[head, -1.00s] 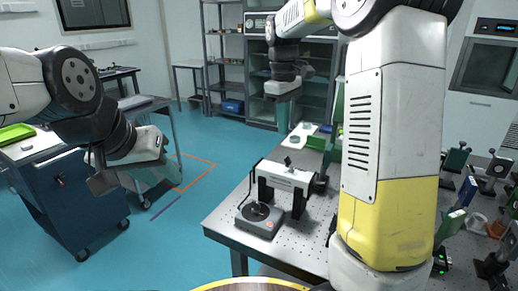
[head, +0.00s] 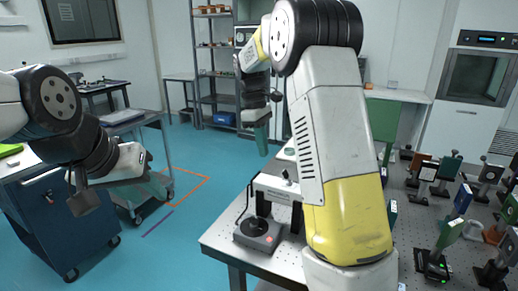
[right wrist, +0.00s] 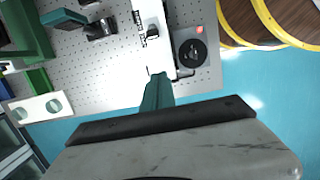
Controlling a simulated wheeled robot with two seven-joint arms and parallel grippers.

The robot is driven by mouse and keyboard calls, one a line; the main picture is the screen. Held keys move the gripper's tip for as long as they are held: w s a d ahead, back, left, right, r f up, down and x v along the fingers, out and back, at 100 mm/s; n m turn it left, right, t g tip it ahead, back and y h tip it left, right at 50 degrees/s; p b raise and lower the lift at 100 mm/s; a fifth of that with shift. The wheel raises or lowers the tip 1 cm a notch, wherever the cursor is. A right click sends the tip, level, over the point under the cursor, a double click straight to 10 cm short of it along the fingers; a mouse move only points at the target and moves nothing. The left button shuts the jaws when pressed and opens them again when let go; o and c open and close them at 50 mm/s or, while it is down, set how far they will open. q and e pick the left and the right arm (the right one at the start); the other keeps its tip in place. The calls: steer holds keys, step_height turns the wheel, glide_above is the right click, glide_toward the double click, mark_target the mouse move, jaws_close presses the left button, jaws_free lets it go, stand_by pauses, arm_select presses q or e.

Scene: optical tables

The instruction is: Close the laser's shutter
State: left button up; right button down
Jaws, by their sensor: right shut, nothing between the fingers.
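The laser appears to be the white bar-shaped housing (head: 272,189) on black supports near the table's left edge. A small dark piece (head: 287,176), perhaps its shutter, stands on top; it also shows in the right wrist view (right wrist: 152,34). I cannot tell its open or closed state. My right gripper (head: 262,150) hangs above and behind the housing in the head view, teal fingers shut and empty. In the right wrist view its fingers (right wrist: 157,82) point towards the housing's end (right wrist: 160,62); contact cannot be told.
A grey box with a black disc (head: 258,231) sits beside the laser on the perforated table (head: 222,243). Several optical mounts (head: 450,166) crowd the right side. My right arm hides the table's middle. A blue cabinet (head: 62,225) stands left; open floor lies between.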

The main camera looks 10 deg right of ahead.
mark_target(286, 175)
steer(key=f, duration=0.5)
steer(key=s+d+f, duration=0.1)
steer(key=f, duration=0.1)
steer(key=shift+d+f, duration=0.1)
steer(key=shift+f, duration=0.1)
steer(key=shift+s+d+r, duration=0.55)
steer(key=shift+d+r, duration=0.05)
steer(key=shift+d, duration=0.25)
steer(key=shift+s+d+r, duration=0.35)
steer(key=shift+d, duration=0.25)
